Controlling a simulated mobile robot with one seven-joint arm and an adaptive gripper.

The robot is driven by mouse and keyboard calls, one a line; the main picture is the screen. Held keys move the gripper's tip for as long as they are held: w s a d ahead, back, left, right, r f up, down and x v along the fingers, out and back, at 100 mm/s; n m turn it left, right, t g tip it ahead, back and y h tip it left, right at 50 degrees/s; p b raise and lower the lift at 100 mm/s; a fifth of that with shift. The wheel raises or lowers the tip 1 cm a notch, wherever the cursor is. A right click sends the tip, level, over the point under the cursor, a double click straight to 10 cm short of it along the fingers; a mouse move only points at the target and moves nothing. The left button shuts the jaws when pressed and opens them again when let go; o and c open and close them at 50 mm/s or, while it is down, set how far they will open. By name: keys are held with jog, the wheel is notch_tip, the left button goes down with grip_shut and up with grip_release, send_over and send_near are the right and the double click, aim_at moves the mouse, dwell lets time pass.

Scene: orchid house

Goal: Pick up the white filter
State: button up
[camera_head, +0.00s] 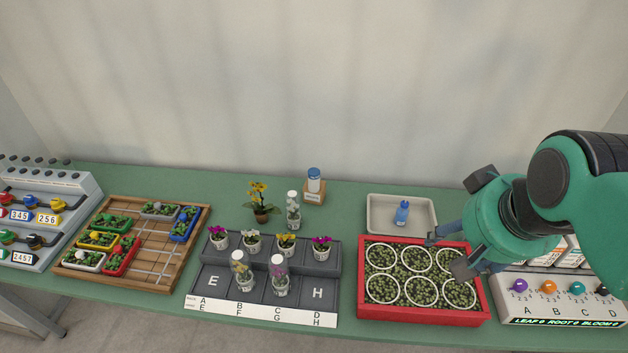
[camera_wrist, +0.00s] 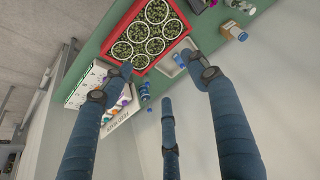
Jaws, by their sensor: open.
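I cannot make out with certainty any piece that is a white filter. White rings (camera_head: 383,257) sit in several round openings of a red tray (camera_head: 425,322) filled with green plants; whether any of them is a filter, I cannot tell. My gripper (camera_head: 447,255) hangs open over the right back part of this tray, and its fingers and wrist cover part of the right-hand rings. In the wrist view my gripper (camera_wrist: 166,86) shows its fingers spread with nothing between them, and the red tray (camera_wrist: 115,42) lies beyond the fingertips.
Behind the red tray stands a pale tray (camera_head: 385,203) with a blue bottle (camera_head: 402,214). A blue-lidded jar (camera_head: 314,180) is on a wooden block. A dark rack (camera_head: 212,285) holds potted orchids and clear tubes. A knob panel (camera_head: 560,313) is at right. The back green table strip is partly clear.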

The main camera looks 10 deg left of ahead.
jog(key=w+a+r, duration=0.2)
jog(key=w+r, duration=0.2)
jog(key=w, duration=0.4)
jog(key=m+g+p, duration=0.4)
jog(key=g+p, duration=0.1)
jog(key=p, duration=0.2)
send_over(314, 172)
notch_tip(314, 172, down, 31)
jog(key=shift+w+d+r, duration=0.1)
jog(key=shift+w+a+f, duration=0.1)
jog(key=shift+a+f, duration=0.1)
jog(key=shift+f, duration=0.35)
jog(key=shift+f, duration=0.1)
